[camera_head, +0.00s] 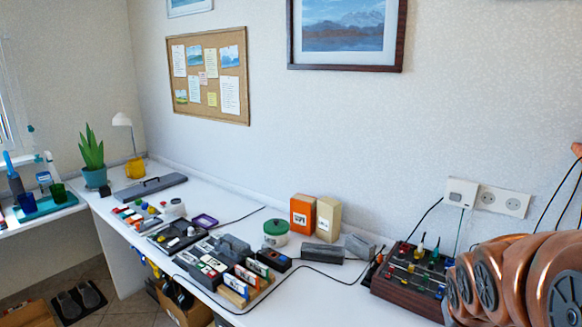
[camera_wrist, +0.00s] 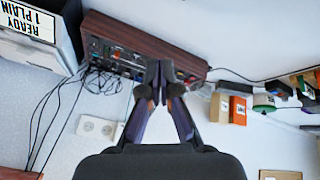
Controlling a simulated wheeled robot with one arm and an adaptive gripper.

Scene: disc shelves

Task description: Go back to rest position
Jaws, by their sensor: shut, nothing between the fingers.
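My gripper (camera_wrist: 159,72) shows in the wrist view, with its two dark fingers drawn together at the tips and nothing between them. The fingertips appear in front of a dark wooden box with knobs and cables (camera_wrist: 125,42); whether they touch it cannot be told. The same box stands at the right of the desk in the head view (camera_head: 408,290). My gripper is not visible in the head view.
The white desk (camera_head: 325,290) runs along the wall. An orange box (camera_head: 302,216), a green-lidded pot (camera_head: 276,233) and several small items stand on it. Black cables lie across the desk. A white labelled device (camera_wrist: 35,45) and wall sockets (camera_wrist: 96,128) show in the wrist view.

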